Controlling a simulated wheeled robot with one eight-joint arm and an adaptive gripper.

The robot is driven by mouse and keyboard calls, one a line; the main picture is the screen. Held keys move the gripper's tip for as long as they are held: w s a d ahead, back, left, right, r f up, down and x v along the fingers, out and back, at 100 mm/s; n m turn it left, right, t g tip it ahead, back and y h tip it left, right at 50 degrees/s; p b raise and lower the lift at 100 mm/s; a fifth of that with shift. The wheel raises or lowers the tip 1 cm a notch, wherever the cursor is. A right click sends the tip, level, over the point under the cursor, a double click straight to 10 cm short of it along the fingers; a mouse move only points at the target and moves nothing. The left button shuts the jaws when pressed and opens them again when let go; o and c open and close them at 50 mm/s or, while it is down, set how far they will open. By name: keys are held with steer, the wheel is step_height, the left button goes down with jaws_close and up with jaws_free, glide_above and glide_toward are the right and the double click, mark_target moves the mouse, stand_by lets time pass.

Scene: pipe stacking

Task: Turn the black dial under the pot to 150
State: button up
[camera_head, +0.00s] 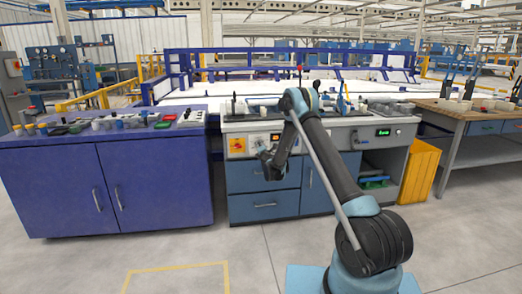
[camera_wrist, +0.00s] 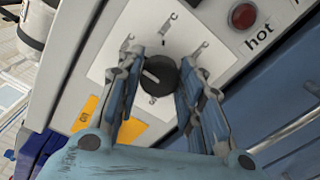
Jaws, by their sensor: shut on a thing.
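The black dial (camera_wrist: 158,73) sits on a white plate (camera_wrist: 125,48) with grey marks around it, seen tilted in the wrist view. A light line shows on the dial's face; the marks are too small to read. My gripper (camera_wrist: 160,66) has one finger on each side of the dial and is shut on it. A grey metal vessel (camera_wrist: 36,22), perhaps the pot, is partly in view at the wrist view's upper left.
A red button (camera_wrist: 243,15) above the word "hot" is right of the plate. An orange label (camera_wrist: 90,115) lies below left. Blue drawers (camera_head: 262,176) are under the panel. A blue cabinet (camera_head: 100,185) stands left and an orange bin (camera_head: 420,170) right. The front floor is clear.

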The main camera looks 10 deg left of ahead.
steer(key=shift+s+f+n, duration=0.1)
steer(key=shift+n, duration=0.4)
steer(key=o, duration=1.1)
steer(key=shift+c, duration=0.2)
steer(key=v, duration=1.1)
steer(key=shift+s, duration=0.4)
